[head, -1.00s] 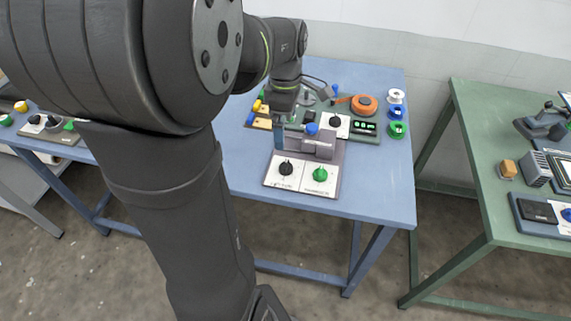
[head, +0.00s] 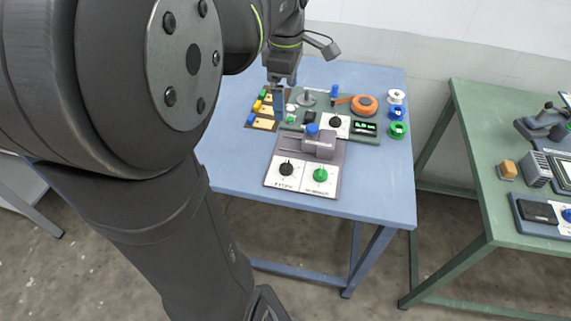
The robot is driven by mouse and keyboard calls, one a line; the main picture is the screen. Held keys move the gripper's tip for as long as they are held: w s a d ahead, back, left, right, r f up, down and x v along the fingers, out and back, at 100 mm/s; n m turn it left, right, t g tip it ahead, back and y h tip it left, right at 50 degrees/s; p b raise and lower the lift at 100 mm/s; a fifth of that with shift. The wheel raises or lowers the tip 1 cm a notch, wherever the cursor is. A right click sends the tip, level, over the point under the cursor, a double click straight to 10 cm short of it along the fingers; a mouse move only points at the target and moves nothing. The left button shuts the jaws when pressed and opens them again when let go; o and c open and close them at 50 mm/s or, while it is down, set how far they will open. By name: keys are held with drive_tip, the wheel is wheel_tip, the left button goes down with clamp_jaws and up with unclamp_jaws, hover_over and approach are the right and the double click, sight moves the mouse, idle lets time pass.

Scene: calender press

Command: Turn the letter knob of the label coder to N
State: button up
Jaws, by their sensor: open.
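The label coder (head: 303,154) is a grey unit near the front edge of the blue table, with two knobs on white dial plates. The black knob (head: 286,169) is on the left plate and the green knob (head: 320,175) on the right plate. The lettering is too small to read surely, so I cannot tell which letter the black knob points to. My gripper (head: 279,108) is open and empty, behind and above the coder, apart from both knobs.
Behind the coder is another unit with a black knob (head: 336,122) and a green-lit display (head: 364,128). An orange roll (head: 364,105) and several spools (head: 397,113) stand to the right. Yellow and blue pieces lie left of my gripper. The table's front right is clear.

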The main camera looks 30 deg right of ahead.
drive_tip(key=shift+r, duration=0.6)
drive_tip(key=shift+c, duration=0.4)
